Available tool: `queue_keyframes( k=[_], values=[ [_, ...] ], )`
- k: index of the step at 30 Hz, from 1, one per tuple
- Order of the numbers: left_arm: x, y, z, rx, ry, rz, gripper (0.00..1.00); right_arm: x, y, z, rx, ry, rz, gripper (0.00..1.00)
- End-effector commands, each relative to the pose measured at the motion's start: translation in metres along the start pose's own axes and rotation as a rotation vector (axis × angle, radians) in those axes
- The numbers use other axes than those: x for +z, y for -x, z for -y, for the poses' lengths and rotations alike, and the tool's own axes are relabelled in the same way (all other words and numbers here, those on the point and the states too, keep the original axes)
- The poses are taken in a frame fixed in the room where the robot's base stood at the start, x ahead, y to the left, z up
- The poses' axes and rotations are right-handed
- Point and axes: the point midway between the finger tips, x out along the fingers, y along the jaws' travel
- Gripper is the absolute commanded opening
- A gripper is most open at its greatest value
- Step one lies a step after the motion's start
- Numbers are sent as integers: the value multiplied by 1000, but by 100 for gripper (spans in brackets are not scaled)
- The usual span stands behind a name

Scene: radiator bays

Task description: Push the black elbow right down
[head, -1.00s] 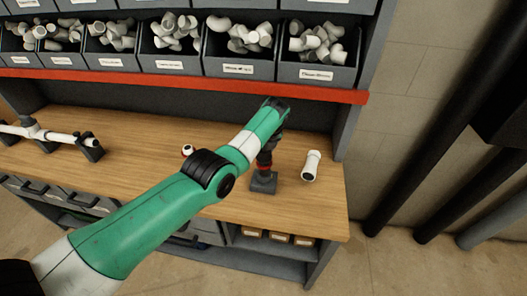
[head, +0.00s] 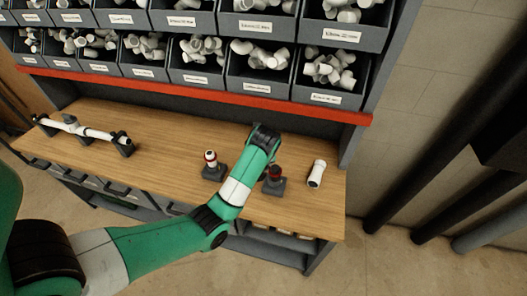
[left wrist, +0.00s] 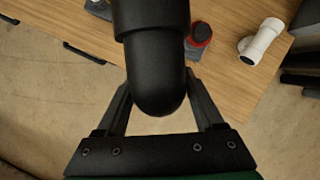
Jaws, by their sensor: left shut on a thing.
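The black elbow (left wrist: 153,60) fills the upper middle of the left wrist view, its rounded end toward the camera. My left gripper (left wrist: 160,88) is shut on it, one finger on each side. In the head view my left gripper (head: 263,136) is above the bench, left of and beyond a short stand with a dark, red-ringed top (head: 274,175). That stand also shows in the left wrist view (left wrist: 200,35), right of the elbow and apart from it in the picture. In the head view the elbow is hidden or cannot be told from the gripper. My right gripper is not in view.
A second stand (head: 213,167) holds a white, red-ringed piece. A loose white fitting (head: 317,173) lies to the right. A white pipe in dark holders (head: 82,131) is at left. Bins of fittings (head: 260,85) sit behind a red shelf edge (head: 200,93). The bench middle (head: 165,150) is clear.

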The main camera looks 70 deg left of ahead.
Motion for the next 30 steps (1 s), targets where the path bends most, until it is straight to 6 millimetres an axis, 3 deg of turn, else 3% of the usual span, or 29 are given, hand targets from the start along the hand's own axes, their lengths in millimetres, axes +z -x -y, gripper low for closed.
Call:
queue_keyframes(
  k=[4,11,24,30],
  values=[
    [-3,6,-5,0,0,0,1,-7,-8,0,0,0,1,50],
    [-2,-3,0,1,1,2,1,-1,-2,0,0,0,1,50],
    [43,-91,73,6,5,12,1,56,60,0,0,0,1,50],
    [53,-112,86,3,9,6,1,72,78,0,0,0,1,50]
  ],
)
